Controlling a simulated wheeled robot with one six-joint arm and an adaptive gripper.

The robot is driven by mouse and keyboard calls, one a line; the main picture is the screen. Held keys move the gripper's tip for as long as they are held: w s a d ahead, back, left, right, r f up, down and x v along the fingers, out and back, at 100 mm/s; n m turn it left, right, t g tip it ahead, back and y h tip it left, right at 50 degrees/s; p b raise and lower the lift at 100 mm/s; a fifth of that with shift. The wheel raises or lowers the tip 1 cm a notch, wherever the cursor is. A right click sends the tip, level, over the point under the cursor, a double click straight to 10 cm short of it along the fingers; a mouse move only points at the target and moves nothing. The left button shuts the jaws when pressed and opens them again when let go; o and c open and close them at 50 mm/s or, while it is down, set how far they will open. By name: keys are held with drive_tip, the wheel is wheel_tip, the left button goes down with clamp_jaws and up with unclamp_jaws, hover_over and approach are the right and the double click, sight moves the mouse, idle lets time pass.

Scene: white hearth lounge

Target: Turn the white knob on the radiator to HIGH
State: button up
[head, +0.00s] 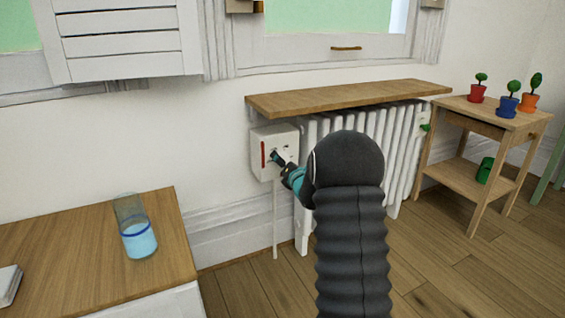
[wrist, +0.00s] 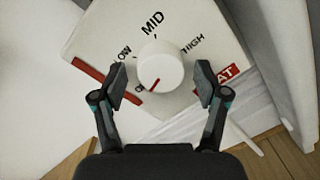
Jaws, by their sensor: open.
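The white knob (wrist: 165,68) sits on the face of the white control box (wrist: 92,40) in the wrist view. Its red pointer mark is at the lower left, beside a partly hidden label starting with O. LOW, MID and HIGH are printed around the knob, HIGH at its right. My gripper (wrist: 163,82) is open, with one finger on each side of the knob and a visible gap on both sides. In the head view my gripper (head: 281,160) is in front of the control box (head: 287,138) at the radiator's left end and hides the knob.
The radiator (head: 309,225) stands under a wooden shelf (head: 345,97). A wooden table (head: 60,240) with a glass of blue liquid (head: 138,238) is at the left. A wooden stand (head: 470,185) with small potted plants (head: 508,104) is at the right.

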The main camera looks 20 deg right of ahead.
drive_tip(key=shift+w, duration=0.15)
drive_tip(key=c, duration=1.2)
drive_tip(key=shift+o, duration=0.2)
